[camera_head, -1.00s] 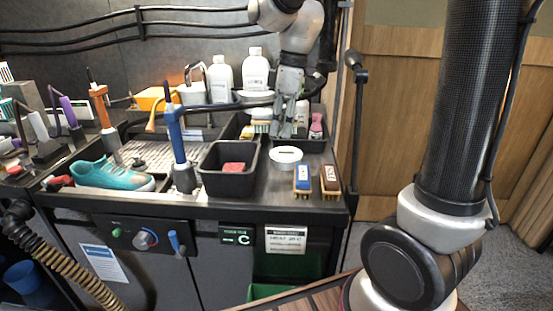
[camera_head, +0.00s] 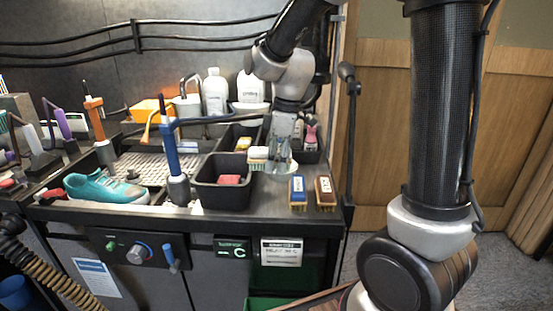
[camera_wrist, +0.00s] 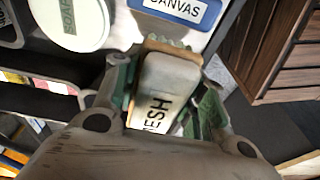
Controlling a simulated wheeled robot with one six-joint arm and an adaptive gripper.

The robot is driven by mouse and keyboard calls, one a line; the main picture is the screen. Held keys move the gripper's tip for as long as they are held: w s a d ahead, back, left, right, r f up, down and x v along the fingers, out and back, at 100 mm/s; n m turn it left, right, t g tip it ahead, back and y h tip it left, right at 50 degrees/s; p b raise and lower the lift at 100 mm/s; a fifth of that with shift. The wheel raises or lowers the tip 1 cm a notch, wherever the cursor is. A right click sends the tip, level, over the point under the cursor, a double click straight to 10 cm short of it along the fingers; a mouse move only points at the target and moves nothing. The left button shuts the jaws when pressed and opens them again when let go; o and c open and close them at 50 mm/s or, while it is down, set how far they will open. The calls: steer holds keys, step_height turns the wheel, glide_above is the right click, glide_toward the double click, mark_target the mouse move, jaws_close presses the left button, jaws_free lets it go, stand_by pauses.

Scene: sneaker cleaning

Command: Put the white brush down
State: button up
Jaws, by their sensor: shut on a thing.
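My gripper (camera_head: 278,160) is shut on the white brush (camera_head: 257,157), which has a pale body and light bristles. In the wrist view my gripper (camera_wrist: 160,85) has its green-padded fingers on both sides of the white brush (camera_wrist: 153,90), marked "MESH". The gripper partly covers the white round dish (camera_head: 291,168). Whether the brush touches anything below is not clear.
A blue brush (camera_head: 297,190), labelled "CANVAS" in the wrist view (camera_wrist: 180,8), and a brown brush (camera_head: 325,191) stand at the front right. The black bin (camera_head: 222,196) holds a red block. A teal sneaker (camera_head: 105,188) lies left.

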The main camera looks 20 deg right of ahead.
steer(key=shift+f, duration=0.25)
steer(key=o, duration=1.4)
steer(key=shift+c, duration=0.2)
steer(key=r, duration=0.4)
steer(key=d+r, duration=0.1)
steer(key=r, duration=0.3)
steer(key=d+r, duration=0.1)
steer(key=r, duration=0.4)
steer(key=shift+s, duration=0.2)
steer(key=s+d+f+m+t+h, duration=0.1)
steer(key=s+d+m+t, duration=0.1)
steer(key=s+d+m, duration=0.4)
steer(key=s+d+f+m+t, duration=0.2)
steer(key=s+d+m, duration=0.3)
steer(key=s, duration=0.8)
steer(key=shift+d+m+h, duration=0.35)
steer(key=shift+m+h, duration=0.05)
steer(key=shift+m, duration=0.8)
steer(key=shift+r, duration=0.1)
